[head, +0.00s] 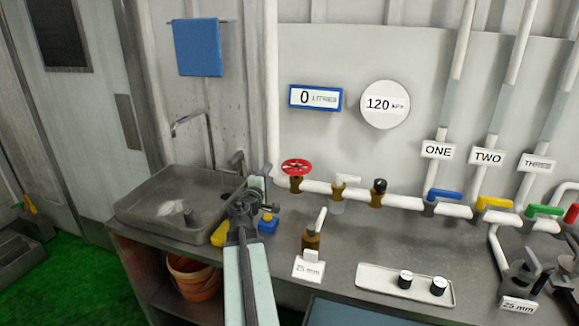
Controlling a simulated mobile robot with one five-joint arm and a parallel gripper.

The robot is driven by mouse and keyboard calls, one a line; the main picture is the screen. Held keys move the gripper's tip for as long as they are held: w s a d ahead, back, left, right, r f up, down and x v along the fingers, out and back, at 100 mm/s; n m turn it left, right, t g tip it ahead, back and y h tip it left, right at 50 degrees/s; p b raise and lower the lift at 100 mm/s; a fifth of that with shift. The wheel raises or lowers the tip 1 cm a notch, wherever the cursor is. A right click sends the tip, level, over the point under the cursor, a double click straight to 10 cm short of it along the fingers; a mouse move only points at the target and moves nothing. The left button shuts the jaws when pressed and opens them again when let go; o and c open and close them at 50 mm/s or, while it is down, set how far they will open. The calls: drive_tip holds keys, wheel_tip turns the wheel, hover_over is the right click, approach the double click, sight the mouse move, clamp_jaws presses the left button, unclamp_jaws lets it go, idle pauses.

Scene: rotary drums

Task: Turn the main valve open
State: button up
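A red handwheel valve (296,167) sits on a brass body on the white pipe above the counter. It is the only wheel-shaped valve in view, and no label marks it as the main valve. My arm reaches up from the bottom edge. My gripper (258,194) is over the counter beside the sink, left of and below the red wheel in the picture. It appears apart from the wheel. Its fingers are dark and small, and I cannot tell whether they are open or shut.
Along the pipe are a white-handled tap (344,181), a black-knobbed fitting (379,187) and blue (445,195), yellow (494,203) and green (544,210) levers. Panel displays read 0 litres (316,97) and 120 kPa (385,104). A sink (150,204) is left; a tray (375,278) is front right.

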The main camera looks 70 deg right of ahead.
drive_tip(key=m+g, duration=0.1)
approach(291, 163)
drive_tip(key=shift+d+f, duration=0.2)
drive_tip(key=shift+d, duration=0.4)
drive_tip(key=shift+d+f, duration=0.25)
drive_tip(key=shift+d, duration=0.35)
drive_tip(key=d, duration=0.8)
drive_tip(key=shift+w, duration=0.3)
drive_tip(key=shift+a, duration=0.15)
clamp_jaws()
